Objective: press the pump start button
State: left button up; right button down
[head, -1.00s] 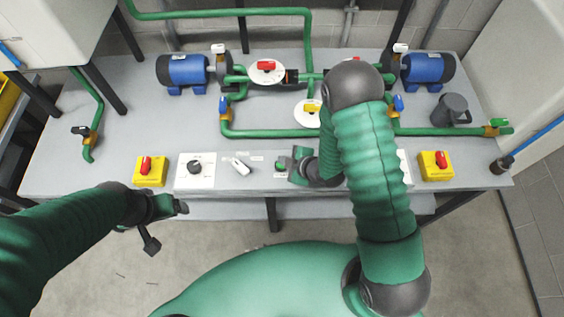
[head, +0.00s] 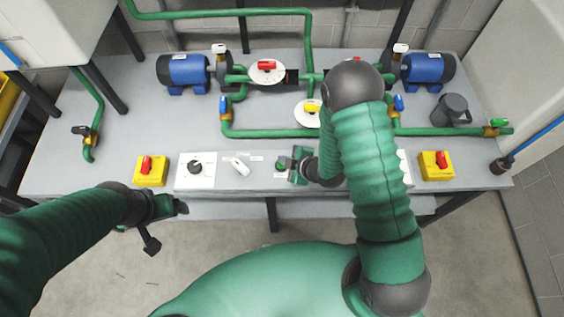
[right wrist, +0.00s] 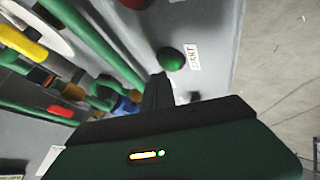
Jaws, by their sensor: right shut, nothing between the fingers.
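The green start button (head: 281,167) sits on the front panel of the grey bench, just left of my right gripper in the head view. In the right wrist view the round green button (right wrist: 170,59) has a white label (right wrist: 194,56) beside it. My right gripper (head: 294,164) is shut and empty, close to the button. Its dark fingers (right wrist: 157,92) point toward the button in the wrist view, with a small gap in the picture; I cannot tell their height above the panel. My left gripper (head: 178,208) hangs in front of the bench; its finger opening is unclear.
On the front edge are a white panel with a black knob (head: 195,168), a white lever switch (head: 239,166), and two yellow boxes with red switches, left (head: 150,182) and right (head: 437,176). Green pipes and blue pumps (head: 183,71) stand behind. My right arm hides part of the panel.

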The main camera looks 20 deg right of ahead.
jog(key=shift+f+b, duration=0.35)
jog(key=shift+f, duration=0.05)
dwell(0.4)
jog(key=shift+r+p, duration=0.35)
jog(key=shift+r, duration=0.2)
notch_tip(320, 180, up, 6)
jog(key=p, duration=0.4)
jog(key=shift+p, duration=0.4)
